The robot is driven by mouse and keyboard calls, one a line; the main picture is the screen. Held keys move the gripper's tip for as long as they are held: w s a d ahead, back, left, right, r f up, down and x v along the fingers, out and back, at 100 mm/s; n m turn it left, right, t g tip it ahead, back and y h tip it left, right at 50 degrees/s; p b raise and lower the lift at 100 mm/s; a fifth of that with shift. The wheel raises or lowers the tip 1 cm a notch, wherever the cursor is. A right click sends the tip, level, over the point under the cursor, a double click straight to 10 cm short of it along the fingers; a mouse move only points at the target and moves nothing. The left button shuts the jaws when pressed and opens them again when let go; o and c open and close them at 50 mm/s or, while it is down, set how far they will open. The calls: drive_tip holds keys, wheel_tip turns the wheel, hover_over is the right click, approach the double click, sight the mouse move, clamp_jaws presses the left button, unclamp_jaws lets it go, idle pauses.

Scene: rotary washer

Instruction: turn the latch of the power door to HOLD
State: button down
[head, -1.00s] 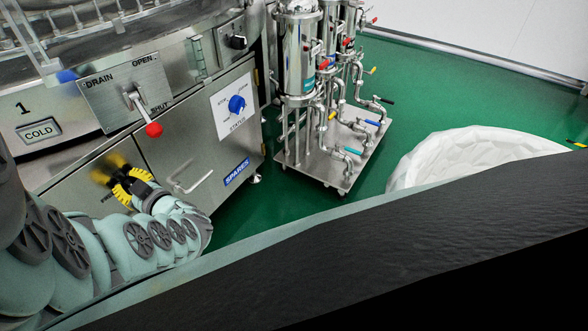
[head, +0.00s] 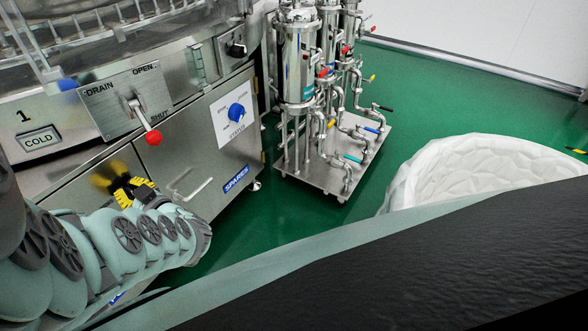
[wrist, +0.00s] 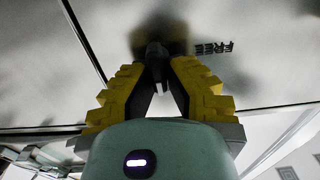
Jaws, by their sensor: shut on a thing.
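A printed FREE label (wrist: 214,49) is sideways, right of the latch. I see no readable HOLD label; the fingers and arm hide part of the door.
A drain lever with a red ball (head: 153,138) sticks out above the gripper. A bar handle (head: 192,190) is to its right. A blue status knob (head: 237,113) is further right. A pipe-and-tank cart (head: 325,150) and a white basin (head: 465,170) stand on green floor.

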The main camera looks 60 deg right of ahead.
drive_tip(key=shift+f, duration=0.25)
drive_tip(key=c, duration=1.4)
unclamp_jaws()
drive_tip(key=o, duration=0.4)
drive_tip(key=shift+w+r, duration=0.1)
drive_tip(key=shift+r, duration=0.05)
drive_tip(key=s, duration=1.2)
drive_tip(key=shift+d, duration=0.2)
